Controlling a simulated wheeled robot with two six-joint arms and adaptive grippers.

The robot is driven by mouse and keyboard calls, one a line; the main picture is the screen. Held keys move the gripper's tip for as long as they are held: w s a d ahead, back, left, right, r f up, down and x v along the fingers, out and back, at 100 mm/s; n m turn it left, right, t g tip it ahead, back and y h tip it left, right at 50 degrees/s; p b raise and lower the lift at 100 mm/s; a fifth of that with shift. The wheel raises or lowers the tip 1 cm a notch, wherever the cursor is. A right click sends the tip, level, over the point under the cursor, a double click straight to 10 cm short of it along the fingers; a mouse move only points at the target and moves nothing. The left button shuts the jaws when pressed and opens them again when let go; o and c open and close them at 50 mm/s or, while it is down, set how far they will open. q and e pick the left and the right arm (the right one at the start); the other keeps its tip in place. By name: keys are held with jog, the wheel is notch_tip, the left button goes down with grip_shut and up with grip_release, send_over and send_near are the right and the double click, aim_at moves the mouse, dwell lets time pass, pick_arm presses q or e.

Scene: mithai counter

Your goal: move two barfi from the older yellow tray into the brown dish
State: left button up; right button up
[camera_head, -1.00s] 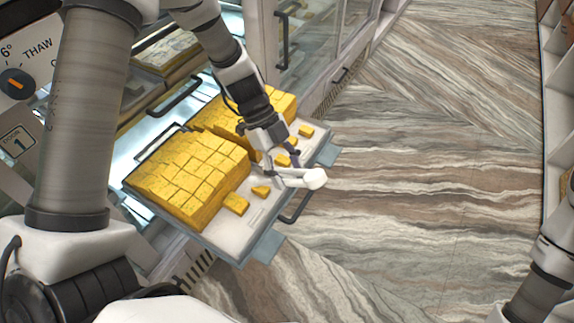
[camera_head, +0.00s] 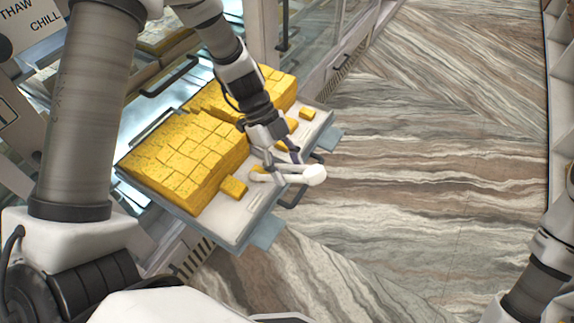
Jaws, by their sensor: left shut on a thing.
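A tray (camera_head: 238,222) holds two yellow blocks of cut barfi, a near one (camera_head: 185,160) and a far one (camera_head: 278,88) partly behind my left arm. Loose pieces lie on its bare strip: one by the near block (camera_head: 233,187) and one at the far end (camera_head: 306,113); others are partly covered. My left gripper (camera_head: 284,163) is shut on a white tool with a rounded end (camera_head: 314,174). The tool is over the tray's right side, its thin part covering most of a loose piece. I cannot tell whether they touch. No brown dish is in view. My right gripper is out of view.
The tray sticks out from a glass-fronted cabinet (camera_head: 315,40) and has a dark handle (camera_head: 292,196) on its right edge. Open striped floor (camera_head: 430,170) lies to the right. A pale shelf edge (camera_head: 556,110) runs along the far right.

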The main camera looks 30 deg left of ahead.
pick_arm(q)
grip_shut()
notch_tip(320, 180, up, 12)
jog(key=p, duration=0.6)
jog(key=shift+p, duration=0.35)
